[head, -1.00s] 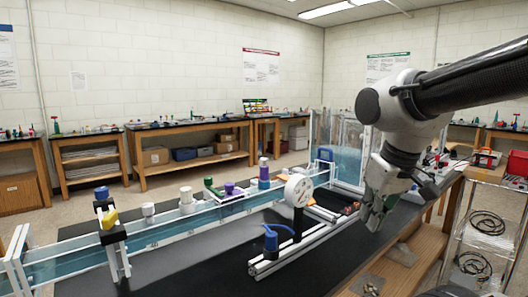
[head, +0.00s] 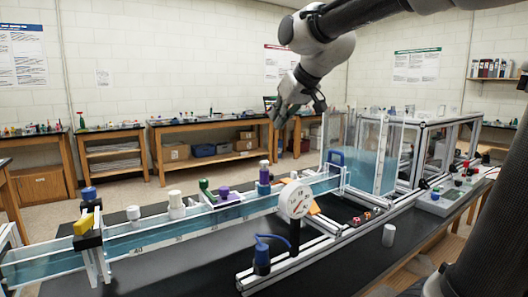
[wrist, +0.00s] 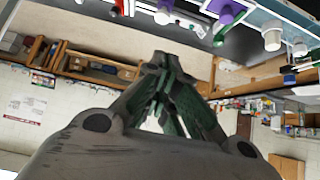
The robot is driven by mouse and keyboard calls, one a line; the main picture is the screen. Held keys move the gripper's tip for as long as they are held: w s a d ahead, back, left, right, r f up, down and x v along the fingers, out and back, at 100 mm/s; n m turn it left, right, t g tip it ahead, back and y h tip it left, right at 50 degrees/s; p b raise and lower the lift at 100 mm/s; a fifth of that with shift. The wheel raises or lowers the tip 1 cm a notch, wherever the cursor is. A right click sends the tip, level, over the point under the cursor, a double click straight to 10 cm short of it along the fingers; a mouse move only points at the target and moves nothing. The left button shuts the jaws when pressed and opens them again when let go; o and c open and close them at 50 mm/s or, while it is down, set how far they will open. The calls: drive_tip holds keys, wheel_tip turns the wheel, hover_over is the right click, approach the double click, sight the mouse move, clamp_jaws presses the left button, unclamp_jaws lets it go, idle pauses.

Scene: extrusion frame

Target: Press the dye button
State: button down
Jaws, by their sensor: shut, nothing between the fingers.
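My gripper (head: 279,122) is shut and empty, raised in the air above and behind the long water channel (head: 190,223) in the head view. In the wrist view its fingers (wrist: 166,62) meet at their tips. No part is legibly marked as the dye button. Purple (wrist: 226,15) and green (wrist: 218,40) parts show at the top of the wrist view, apart from the fingers. A grey control box with small coloured knobs (head: 440,203) stands at the right.
A round white gauge (head: 295,199) and a blue pump-like part (head: 262,254) stand in front of the channel. A clear tank (head: 372,160) stands behind right. The black bench top (head: 330,268) has free room.

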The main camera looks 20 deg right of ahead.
drive_tip(key=shift+f, duration=0.1)
hover_over(264, 165)
wheel_tip(264, 165, down, 10)
drive_tip(key=shift+s+f, duration=0.2)
drive_tip(key=shift+f, duration=0.3)
